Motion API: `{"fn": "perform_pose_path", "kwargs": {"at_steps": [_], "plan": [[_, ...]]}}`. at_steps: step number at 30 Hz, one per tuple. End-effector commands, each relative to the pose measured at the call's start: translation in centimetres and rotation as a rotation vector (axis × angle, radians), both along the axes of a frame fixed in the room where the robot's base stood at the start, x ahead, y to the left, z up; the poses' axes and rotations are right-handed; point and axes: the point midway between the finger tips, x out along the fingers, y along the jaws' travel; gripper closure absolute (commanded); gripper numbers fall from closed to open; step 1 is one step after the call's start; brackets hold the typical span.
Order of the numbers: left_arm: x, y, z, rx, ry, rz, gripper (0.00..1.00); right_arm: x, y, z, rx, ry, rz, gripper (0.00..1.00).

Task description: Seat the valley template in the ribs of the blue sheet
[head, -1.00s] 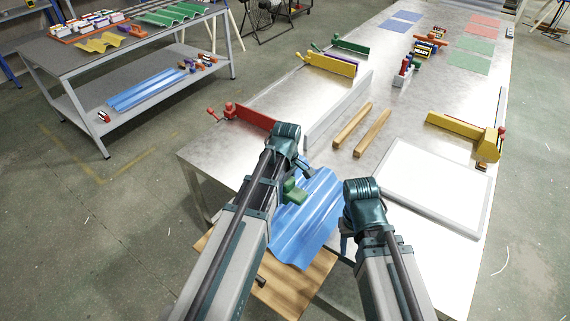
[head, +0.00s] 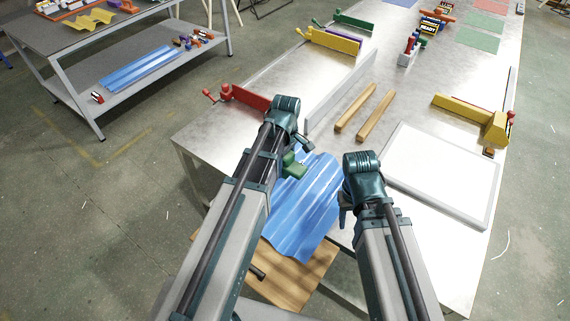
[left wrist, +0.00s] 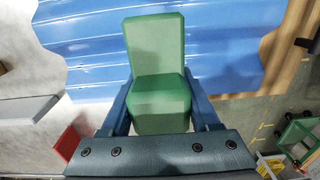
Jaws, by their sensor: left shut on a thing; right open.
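The blue corrugated sheet (head: 308,205) lies at the near end of the metal table, its ribs running lengthwise, and it extends over a wooden board. My left gripper (head: 292,160) is shut on the green valley template (head: 295,168), over the sheet's left side. In the left wrist view the template (left wrist: 155,50) is a green block between my left fingers (left wrist: 160,112), with the blue sheet (left wrist: 85,45) behind it. I cannot tell whether the template touches the ribs. My right gripper (head: 345,215) is beside the sheet's right edge, open and mostly hidden by its arm.
The wooden board (head: 295,280) is below the sheet's near end. A red clamp (head: 245,97), a grey rail (head: 335,95), two wooden strips (head: 365,110) and a white panel (head: 440,175) are on the table (head: 225,130). A shelf unit (head: 150,75) stands at left.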

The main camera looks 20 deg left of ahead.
Motion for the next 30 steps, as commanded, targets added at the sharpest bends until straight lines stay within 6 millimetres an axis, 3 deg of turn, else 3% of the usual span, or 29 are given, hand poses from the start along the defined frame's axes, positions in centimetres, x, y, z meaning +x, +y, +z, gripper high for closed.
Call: {"fn": "perform_pose_path", "kwargs": {"at_steps": [21,30], "plan": [[0.0,0.0,-6.8,0.0,0.0,0.0,1.0,0.0,0.0,-6.8,0.0,0.0,0.0,0.5],[0.0,0.0,-8.0,0.0,0.0,0.0,1.0,0.0,0.0,-8.0,0.0,0.0,0.0,0.5]]}}
